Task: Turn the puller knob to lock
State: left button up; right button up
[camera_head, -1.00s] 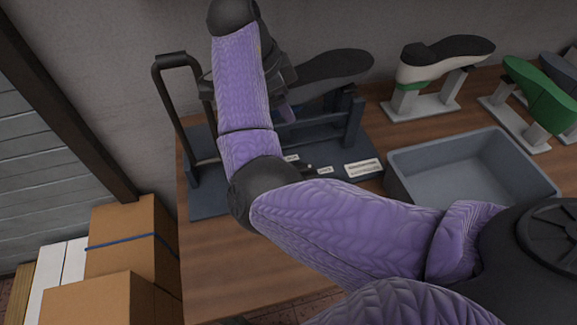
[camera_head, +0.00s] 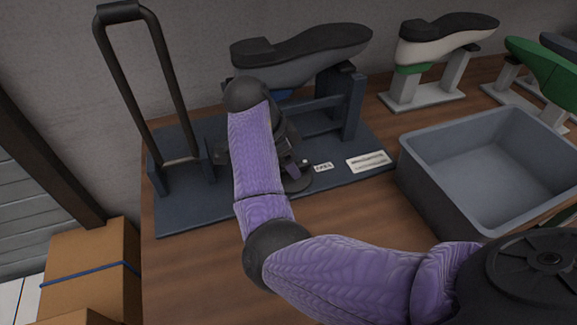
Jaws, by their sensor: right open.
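The puller is a dark blue-grey stand with a flat base plate (camera_head: 190,205) on the bench. A tall black lever handle (camera_head: 172,78) stands upright at its left. A dark grey shoe last (camera_head: 310,50), sole up, sits on top of the stand. My right gripper (camera_head: 301,164) is open, low over the base plate's front, and mostly hidden behind my purple right forearm. A dark round part (camera_head: 298,183), possibly the knob, shows just beneath the gripper; contact cannot be told. My left gripper is out of view.
White labels (camera_head: 368,161) lie on the base plate right of the gripper. A grey bin (camera_head: 425,185) stands close to its right. A white last (camera_head: 445,50) and a green last (camera_head: 545,70) stand behind the bin. Cardboard boxes (camera_head: 85,275) are at lower left.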

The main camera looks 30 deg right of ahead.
jog(key=shift+d+f, duration=0.15)
jog(key=shift+f, duration=0.25)
jog(key=shift+c, duration=0.2)
grip_shut()
jog(key=shift+r, duration=0.1)
